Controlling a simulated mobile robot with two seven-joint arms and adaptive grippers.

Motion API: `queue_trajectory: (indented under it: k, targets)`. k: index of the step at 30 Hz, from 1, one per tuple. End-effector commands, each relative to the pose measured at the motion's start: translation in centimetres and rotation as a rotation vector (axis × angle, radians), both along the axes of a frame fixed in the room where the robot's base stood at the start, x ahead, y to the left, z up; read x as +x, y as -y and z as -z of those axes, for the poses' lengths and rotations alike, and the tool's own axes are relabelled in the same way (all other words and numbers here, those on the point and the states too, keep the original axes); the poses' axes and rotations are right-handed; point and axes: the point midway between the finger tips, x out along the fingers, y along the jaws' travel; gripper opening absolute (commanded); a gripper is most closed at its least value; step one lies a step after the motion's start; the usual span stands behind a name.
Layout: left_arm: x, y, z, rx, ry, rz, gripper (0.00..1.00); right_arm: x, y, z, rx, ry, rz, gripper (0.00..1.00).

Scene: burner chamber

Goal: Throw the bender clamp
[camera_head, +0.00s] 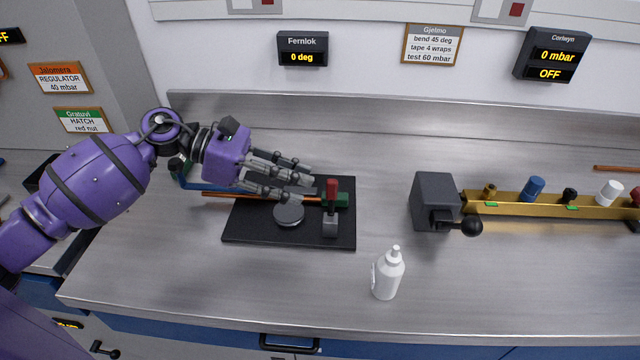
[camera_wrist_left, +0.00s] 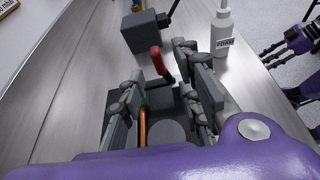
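The bender sits on a black plate (camera_head: 240,228) with a round grey disc (camera_head: 289,214), a green block (camera_head: 342,199) and a copper tube (camera_head: 218,195) across it. Its clamp has a red handle (camera_head: 332,187) standing upright above a grey block at the plate's right. My left gripper (camera_head: 306,181) is open, its fingers extended over the plate, just left of the red handle. In the left wrist view the red handle (camera_wrist_left: 157,60) shows beyond and between the spread fingers, with nothing gripped. My right gripper (camera_wrist_left: 276,45) shows at that view's right edge, fingers spread and empty.
A white bottle (camera_head: 388,272) stands on the bench to the front right of the plate. A grey box with a black knob (camera_head: 436,200) and a brass manifold (camera_head: 515,206) with coloured caps stand to the right. Bare bench lies between the plate and the box.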

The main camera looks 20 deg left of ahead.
Motion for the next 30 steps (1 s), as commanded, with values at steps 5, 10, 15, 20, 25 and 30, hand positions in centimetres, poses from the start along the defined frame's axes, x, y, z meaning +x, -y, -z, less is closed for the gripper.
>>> queue_trajectory:
  k: [5, 10, 15, 20, 25, 30]
  targets:
    - [-0.8, -2.7, -1.1, 0.0, -0.002, -0.002, 0.31, 0.0, 0.0, 0.0, 0.0, 0.0, 0.0, 0.4]
    - [-1.2, -3.8, -1.6, -0.002, -0.001, -0.001, 0.31, 0.0, 0.0, 0.0, 0.001, 0.001, 0.001, 0.4]
    - [-1.2, -3.9, -1.7, -0.001, -0.001, 0.001, 0.31, 0.0, 0.0, 0.0, 0.001, 0.001, 0.001, 0.4]
    - [-1.2, -3.9, -1.7, -0.001, -0.001, 0.0, 0.31, 0.0, 0.0, 0.0, 0.001, 0.001, 0.001, 0.4]
    - [-1.2, -3.9, -1.7, -0.001, -0.001, 0.0, 0.31, 0.0, 0.0, -0.1, 0.001, 0.002, 0.001, 0.4]
    - [-1.2, -3.9, -1.7, -0.001, -0.001, 0.0, 0.31, 0.3, -0.1, -0.2, 0.001, 0.006, 0.001, 0.4]
